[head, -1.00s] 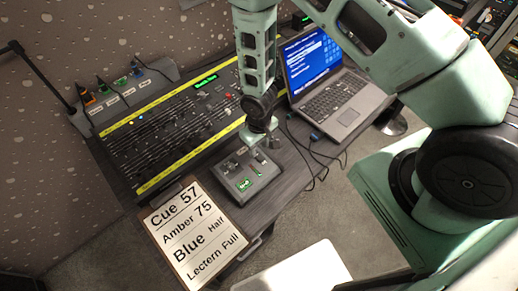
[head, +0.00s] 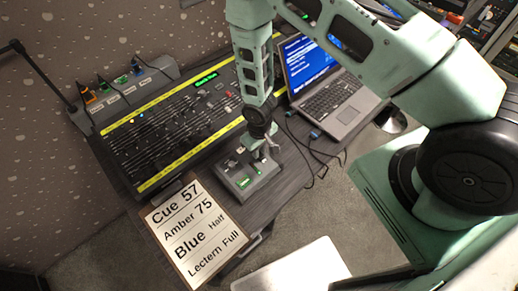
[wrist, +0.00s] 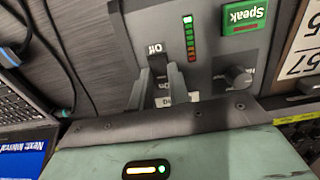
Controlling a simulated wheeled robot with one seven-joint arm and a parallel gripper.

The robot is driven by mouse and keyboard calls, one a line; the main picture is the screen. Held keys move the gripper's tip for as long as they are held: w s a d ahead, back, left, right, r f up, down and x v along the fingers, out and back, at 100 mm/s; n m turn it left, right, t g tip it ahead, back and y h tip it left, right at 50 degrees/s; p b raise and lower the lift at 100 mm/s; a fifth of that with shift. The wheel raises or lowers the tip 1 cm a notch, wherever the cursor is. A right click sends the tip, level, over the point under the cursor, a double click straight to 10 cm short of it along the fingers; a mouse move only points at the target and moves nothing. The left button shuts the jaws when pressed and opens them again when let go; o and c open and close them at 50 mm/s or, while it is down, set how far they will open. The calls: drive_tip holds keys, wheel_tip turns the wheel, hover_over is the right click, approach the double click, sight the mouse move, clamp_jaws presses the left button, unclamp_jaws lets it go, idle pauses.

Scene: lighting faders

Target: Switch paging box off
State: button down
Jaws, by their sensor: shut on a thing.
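The paging box (head: 262,185) is a small dark grey box on the desk, in front of the mixing desk. In the wrist view its face (wrist: 205,75) shows upside down, with a green "Speak" button (wrist: 245,15) and an "Off" label beside a dark switch lever (wrist: 157,64). My gripper (wrist: 159,78) has its two pale fingers closed on either side of this lever. A second label behind the fingers is partly hidden. In the head view my gripper (head: 262,148) reaches down to the box's far side; its fingertips are hard to make out.
A fader desk (head: 170,125) lies behind the box. An open laptop (head: 335,95) stands to the right, with cables (head: 312,160) between. A clipboard with cue text (head: 193,232) is at the front left. A round knob (wrist: 238,77) sits near the lever.

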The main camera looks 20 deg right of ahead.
drive_tip(key=shift+s+f+t+y+b, duration=0.25)
drive_tip(key=shift+s+t+y+b, duration=0.15)
drive_tip(key=shift+t+b, duration=0.75)
drive_tip(key=shift+r+t+b, duration=0.15)
drive_tip(key=shift+t+b, duration=0.1)
drive_tip(key=shift+b, duration=0.2)
drive_tip(key=c, duration=1.3)
unclamp_jaws()
drive_tip(key=shift+d+r, duration=0.1)
drive_tip(key=v, duration=1.7)
drive_tip(key=shift+r+b, duration=0.15)
drive_tip(key=shift+b, duration=0.15)
